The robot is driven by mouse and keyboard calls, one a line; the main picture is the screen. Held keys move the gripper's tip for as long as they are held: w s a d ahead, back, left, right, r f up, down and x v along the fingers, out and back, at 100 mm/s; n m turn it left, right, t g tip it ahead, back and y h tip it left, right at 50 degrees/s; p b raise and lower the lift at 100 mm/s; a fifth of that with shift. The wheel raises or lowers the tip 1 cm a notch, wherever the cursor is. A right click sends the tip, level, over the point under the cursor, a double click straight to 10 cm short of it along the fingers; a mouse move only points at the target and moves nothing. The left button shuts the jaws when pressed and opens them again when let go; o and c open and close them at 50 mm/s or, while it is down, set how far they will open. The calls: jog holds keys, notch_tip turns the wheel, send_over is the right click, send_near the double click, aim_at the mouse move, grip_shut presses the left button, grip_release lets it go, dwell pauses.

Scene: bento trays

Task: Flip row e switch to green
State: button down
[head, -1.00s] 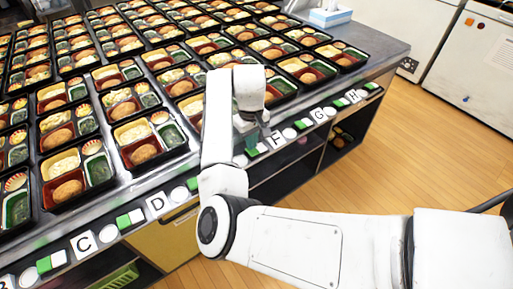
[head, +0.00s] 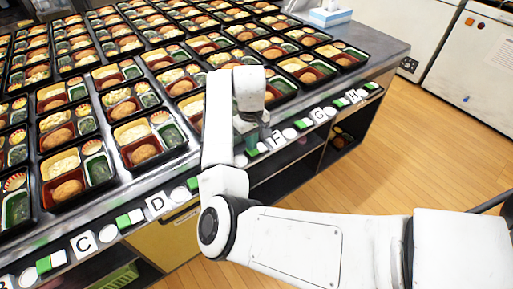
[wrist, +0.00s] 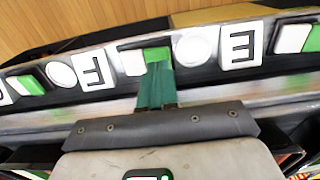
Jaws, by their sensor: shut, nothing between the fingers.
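The row E switch (wrist: 133,62) is a rocker with a white part and a green part. In the wrist view it sits between the F plate and a white round button (wrist: 195,45) beside the E plate (wrist: 240,45). My gripper (wrist: 156,67) is shut and empty, with its green fingers over the green half of this switch. I cannot tell whether the tips touch it, and they hide part of it. In the head view, my gripper (head: 251,139) is low at the counter's front edge, by the same switch (head: 262,147); my arm hides the E plate.
The F plate (wrist: 92,71) and its switch (wrist: 31,83) lie to the left in the wrist view. Another switch (wrist: 293,38) lies to the right. Rows of bento trays (head: 68,189) fill the counter behind the strip. Open wooden floor (head: 400,130) lies in front.

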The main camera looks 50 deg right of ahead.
jog(key=shift+f, duration=0.9)
dwell(0.3)
jog(key=shift+r, duration=0.15)
notch_tip(320, 180, up, 7)
jog(key=p, duration=0.7)
jog(key=shift+d, duration=0.1)
dwell(0.6)
jog(key=s+d+f+h, duration=0.2)
jog(key=s+d+h, duration=0.15)
jog(key=s, duration=0.65)
jog(key=s+a+f+n+y, duration=0.1)
jog(key=s+a+f, duration=0.1)
jog(key=s+a, duration=0.6)
jog(key=s+a+f+n+t+y, duration=0.1)
jog(key=s+a+f+y, duration=0.1)
jog(key=s+a, duration=0.6)
jog(key=a, duration=0.2)
jog(key=shift+s+a+f+n, duration=0.2)
jog(key=shift+a+f+n, duration=0.1)
jog(key=shift+a+n, duration=0.1)
